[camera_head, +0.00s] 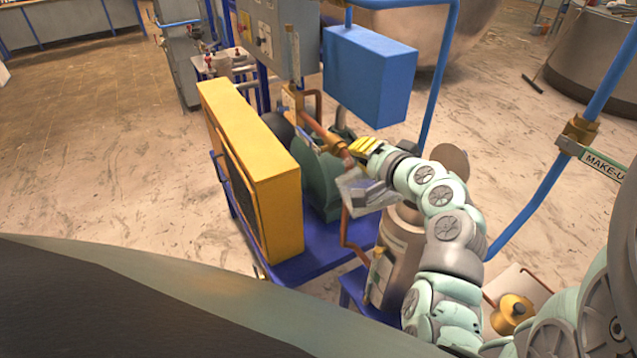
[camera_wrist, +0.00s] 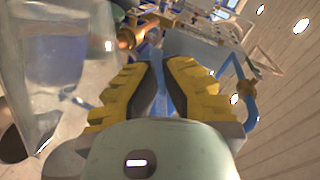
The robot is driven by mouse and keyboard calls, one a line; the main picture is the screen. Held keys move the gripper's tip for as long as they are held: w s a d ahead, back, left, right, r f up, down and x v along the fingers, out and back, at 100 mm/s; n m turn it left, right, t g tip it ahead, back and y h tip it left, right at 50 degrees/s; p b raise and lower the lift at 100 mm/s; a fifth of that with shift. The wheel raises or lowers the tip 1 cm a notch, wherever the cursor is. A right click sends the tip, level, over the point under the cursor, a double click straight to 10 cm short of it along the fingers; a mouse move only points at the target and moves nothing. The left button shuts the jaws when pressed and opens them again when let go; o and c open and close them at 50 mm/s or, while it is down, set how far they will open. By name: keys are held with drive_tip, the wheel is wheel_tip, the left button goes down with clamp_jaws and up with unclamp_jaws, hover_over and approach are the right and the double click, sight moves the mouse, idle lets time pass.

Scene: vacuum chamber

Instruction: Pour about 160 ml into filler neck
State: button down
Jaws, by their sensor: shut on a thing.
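My gripper (camera_head: 366,147), with yellow fingers, is out over the pump unit in the head view. It is shut on a clear jug (camera_head: 360,192), which appears tilted below the fingers. In the wrist view the fingers of my gripper (camera_wrist: 160,80) close toward each other. The jug (camera_wrist: 52,65) fills the left side there, with pale bluish liquid showing through its wall. Where the fingers touch the jug is unclear. A copper-and-brass pipe end (camera_wrist: 130,38), possibly the filler neck, shows just right of the jug. I cannot tell whether liquid is flowing.
The yellow-framed panel (camera_head: 270,180) and green pump (camera_head: 322,180) stand left of the jug on a blue base (camera_head: 310,263). A blue box (camera_head: 370,75) hangs above and behind my gripper. A metal cylinder (camera_head: 400,245) stands beneath my arm. Blue pipes (camera_head: 540,195) run at the right.

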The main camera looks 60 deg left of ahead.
sight(344, 189)
drive_tip(key=s+f+n+p, duration=0.1)
drive_tip(key=s+f+n+t+h+p, duration=0.1)
drive_tip(key=f, duration=0.1)
drive_tip(key=s+f+n+p, duration=0.1)
drive_tip(key=shift+s+a+f+t+h, duration=0.15)
drive_tip(key=shift+s+a+t+h, duration=0.2)
drive_tip(key=shift+a+t+h, duration=0.05)
wheel_tip(344, 189, down, 3)
drive_tip(key=shift+s+d+n+t, duration=0.1)
drive_tip(key=shift+n+t, duration=0.3)
drive_tip(key=shift+t, duration=0.1)
drive_tip(key=shift+f+h, duration=0.3)
drive_tip(key=shift+f, duration=0.25)
idle(0.5)
drive_tip(key=shift+f, duration=0.1)
